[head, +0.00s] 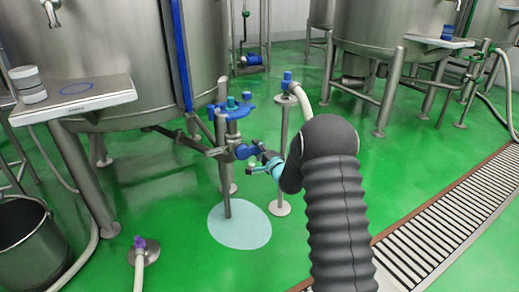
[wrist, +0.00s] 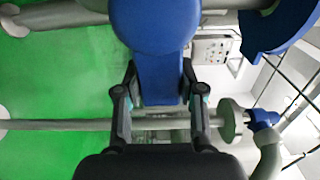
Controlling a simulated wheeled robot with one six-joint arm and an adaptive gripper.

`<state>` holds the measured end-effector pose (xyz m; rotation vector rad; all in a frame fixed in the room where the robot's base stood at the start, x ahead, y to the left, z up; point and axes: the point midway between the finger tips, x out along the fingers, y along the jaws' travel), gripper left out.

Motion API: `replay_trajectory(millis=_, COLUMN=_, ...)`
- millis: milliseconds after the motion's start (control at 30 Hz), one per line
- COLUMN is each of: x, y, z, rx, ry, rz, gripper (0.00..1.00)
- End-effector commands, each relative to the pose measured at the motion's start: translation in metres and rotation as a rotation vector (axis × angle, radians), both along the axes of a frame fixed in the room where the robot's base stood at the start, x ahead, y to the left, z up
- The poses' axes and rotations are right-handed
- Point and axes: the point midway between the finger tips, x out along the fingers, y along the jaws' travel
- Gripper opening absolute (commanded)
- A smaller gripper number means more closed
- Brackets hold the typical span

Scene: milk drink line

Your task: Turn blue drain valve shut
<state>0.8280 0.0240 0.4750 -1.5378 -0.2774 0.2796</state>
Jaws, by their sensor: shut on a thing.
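The blue drain valve (head: 244,152) sits at the end of a steel outlet pipe low on the front of the big tank. Its blue handle fills the upper middle of the wrist view (wrist: 160,72), with a rounded head and a flat lever. My gripper (head: 262,160) reaches it from the right in the head view. In the wrist view my gripper's two dark fingers (wrist: 158,95) are closed on either side of the flat lever. My arm hides part of the area to the right of the valve.
A pale round patch (head: 240,228) lies on the green floor below the valve. A blue-topped post (head: 283,130) with a hose stands close behind my gripper. Another blue handwheel (head: 232,109) is above the valve. A bucket (head: 28,240) stands left, and a drain grate (head: 450,215) runs right.

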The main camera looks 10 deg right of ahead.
Motion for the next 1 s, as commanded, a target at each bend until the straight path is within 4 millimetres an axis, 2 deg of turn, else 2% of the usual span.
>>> replay_trajectory(millis=33, x=0.0, y=0.0, z=-0.001, rx=0.003, ry=0.002, rz=-0.002, gripper=0.41)
replay_trajectory(millis=133, x=0.0, y=-0.001, z=-0.001, rx=0.002, ry=0.002, rz=-0.002, gripper=0.65)
replay_trajectory(millis=433, x=0.0, y=-0.002, z=-0.001, rx=0.001, ry=0.001, rz=-0.003, gripper=0.65)
replay_trajectory(millis=567, x=-0.007, y=-0.005, z=0.0, rx=0.001, ry=0.001, rz=-0.003, gripper=0.65)
replay_trajectory(millis=667, x=-0.019, y=-0.009, z=-0.001, rx=0.0, ry=0.003, rz=-0.003, gripper=0.65)
replay_trajectory(millis=1000, x=-0.081, y=-0.033, z=-0.001, rx=0.0, ry=0.002, rz=-0.004, gripper=0.65)
